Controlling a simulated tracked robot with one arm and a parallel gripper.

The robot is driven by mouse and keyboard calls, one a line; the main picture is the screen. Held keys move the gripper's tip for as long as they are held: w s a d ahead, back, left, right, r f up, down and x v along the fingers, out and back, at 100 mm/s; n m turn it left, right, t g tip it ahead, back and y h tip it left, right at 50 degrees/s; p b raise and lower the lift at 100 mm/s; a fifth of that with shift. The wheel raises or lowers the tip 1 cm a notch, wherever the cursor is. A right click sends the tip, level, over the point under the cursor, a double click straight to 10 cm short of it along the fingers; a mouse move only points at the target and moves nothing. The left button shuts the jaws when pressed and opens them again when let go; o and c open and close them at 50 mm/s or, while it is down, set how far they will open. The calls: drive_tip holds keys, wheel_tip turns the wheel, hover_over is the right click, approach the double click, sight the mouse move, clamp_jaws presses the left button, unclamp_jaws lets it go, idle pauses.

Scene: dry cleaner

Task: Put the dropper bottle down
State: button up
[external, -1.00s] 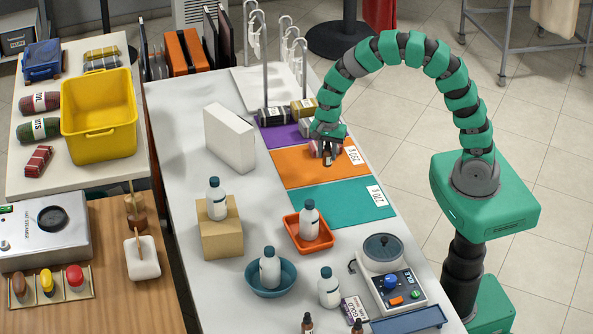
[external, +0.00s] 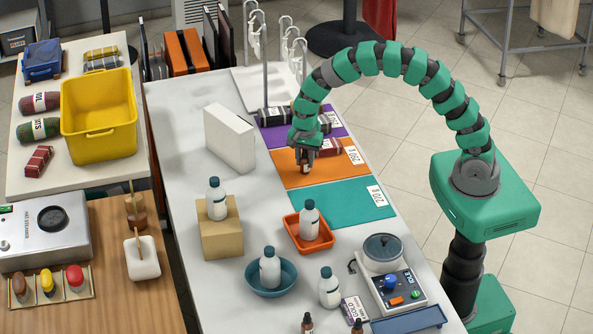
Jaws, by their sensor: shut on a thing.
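My gripper (external: 304,163) is shut on a small dark dropper bottle (external: 305,169), mostly hidden between the fingers. It is over the left part of the orange mat (external: 293,178), pointing down. I cannot tell whether the bottle's base touches the mat. Two other dropper bottles, one (external: 307,324) and another (external: 357,327), stand at the bottom edge of the view, partly cut off.
A dark red roll (external: 329,147) lies just right of my gripper. The purple mat (external: 275,138) behind holds rolled bundles. The teal mat (external: 340,205) in front is empty. A white upright block (external: 229,138) stands to the left.

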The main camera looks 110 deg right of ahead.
drive_tip(key=o, duration=1)
wheel_tip(320, 180, up, 12)
drive_tip(key=shift+r, duration=0.15)
